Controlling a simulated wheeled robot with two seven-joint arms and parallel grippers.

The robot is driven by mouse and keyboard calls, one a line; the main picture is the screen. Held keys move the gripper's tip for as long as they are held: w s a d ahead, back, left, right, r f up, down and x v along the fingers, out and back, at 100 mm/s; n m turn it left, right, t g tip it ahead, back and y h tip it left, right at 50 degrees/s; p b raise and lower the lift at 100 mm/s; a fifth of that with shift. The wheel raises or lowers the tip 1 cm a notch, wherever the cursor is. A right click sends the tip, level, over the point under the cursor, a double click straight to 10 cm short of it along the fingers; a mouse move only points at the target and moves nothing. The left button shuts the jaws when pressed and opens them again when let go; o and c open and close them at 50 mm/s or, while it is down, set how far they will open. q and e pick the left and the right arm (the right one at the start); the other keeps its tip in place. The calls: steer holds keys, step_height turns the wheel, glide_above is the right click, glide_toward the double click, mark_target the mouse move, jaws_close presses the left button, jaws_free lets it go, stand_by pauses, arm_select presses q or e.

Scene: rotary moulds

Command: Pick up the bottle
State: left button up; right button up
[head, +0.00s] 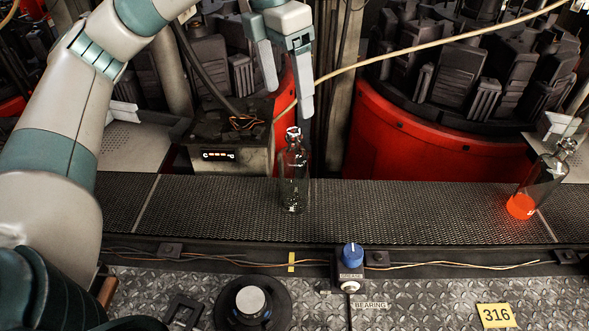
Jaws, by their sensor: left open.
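A clear glass bottle (293,178) stands upright on the dark mesh conveyor belt (400,212), near the middle of the head view. A second clear bottle (540,182) with a glowing orange-red base is on the belt at the far right and looks tilted in the picture. My left gripper (286,102) hangs above the first bottle, its two grey fingers apart. The right fingertip shows just above the bottle's neck. No contact with the bottle can be made out. My right gripper does not show.
Red-based rotary machines (430,140) with dark moulds stand behind the belt. A grey metal box (225,150) stands behind it, left of the bottle. A blue knob (352,255) and a black round fitting (252,303) are in front. The belt between the bottles is clear.

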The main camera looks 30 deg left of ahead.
mark_target(293, 131)
arm_select(q)
steer(key=shift+a+r, duration=0.2)
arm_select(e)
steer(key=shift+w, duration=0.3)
arm_select(q)
steer(key=shift+s+d, duration=0.1)
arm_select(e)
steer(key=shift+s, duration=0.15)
arm_select(q)
steer(key=f+p, duration=0.1)
steer(key=f, duration=0.2)
steer(key=w+f+p, duration=0.1)
steer(key=f+p, duration=0.1)
steer(key=f, duration=0.2)
steer(key=f+p, duration=0.1)
steer(key=f, duration=0.2)
steer(key=shift+w+d+f, duration=0.3)
steer(key=shift+d+f, duration=0.05)
steer(key=shift+f, duration=0.05)
steer(key=shift+w+f+p, duration=0.1)
steer(key=shift+f+p, duration=0.25)
steer(key=shift+f, duration=0.3)
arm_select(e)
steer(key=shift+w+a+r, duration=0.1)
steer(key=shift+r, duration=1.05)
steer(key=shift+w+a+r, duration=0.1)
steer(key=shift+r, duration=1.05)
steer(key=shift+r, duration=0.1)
